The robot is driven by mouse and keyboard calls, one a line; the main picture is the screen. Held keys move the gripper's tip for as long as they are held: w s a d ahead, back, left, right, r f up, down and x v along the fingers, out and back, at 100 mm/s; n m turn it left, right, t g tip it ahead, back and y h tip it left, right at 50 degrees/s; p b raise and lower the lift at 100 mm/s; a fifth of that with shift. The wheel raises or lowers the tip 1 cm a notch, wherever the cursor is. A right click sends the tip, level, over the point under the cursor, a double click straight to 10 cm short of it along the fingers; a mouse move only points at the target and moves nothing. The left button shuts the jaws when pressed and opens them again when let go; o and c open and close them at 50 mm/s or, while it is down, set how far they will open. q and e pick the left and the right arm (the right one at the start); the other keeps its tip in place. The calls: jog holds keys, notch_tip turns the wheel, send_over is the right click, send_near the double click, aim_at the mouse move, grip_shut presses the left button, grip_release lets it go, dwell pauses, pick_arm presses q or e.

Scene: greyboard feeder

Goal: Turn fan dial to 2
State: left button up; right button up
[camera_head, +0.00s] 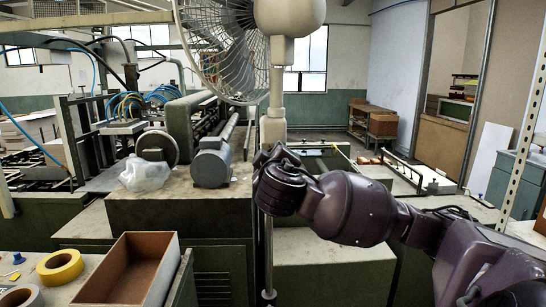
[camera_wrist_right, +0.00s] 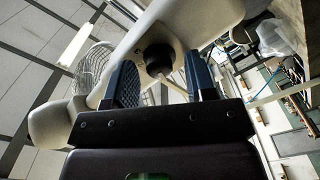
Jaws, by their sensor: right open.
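The standing fan (camera_head: 226,45) rises in the middle of the head view, with a wire cage, a pale housing and a pole. Its pale control box (camera_head: 273,126) sits on the pole. In the right wrist view, the dark round dial (camera_wrist_right: 158,57) is on the underside of a pale fan part. My right gripper (camera_wrist_right: 160,65) is open, its blue fingers on either side of the dial; I cannot tell if they touch it. In the head view, my right gripper (camera_head: 270,160) is just below the control box, fingers mostly hidden. The dial's setting is not readable. My left gripper is out of view.
An open cardboard box (camera_head: 128,270) and yellow tape (camera_head: 60,267) lie on the near left table. A grey motor (camera_head: 211,163) and a clear plastic bag (camera_head: 145,174) sit on the machine left of the pole.

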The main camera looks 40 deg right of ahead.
jog(key=shift+w, duration=0.1)
dwell(0.3)
jog(key=c, duration=0.9)
jog(key=shift+c, duration=0.2)
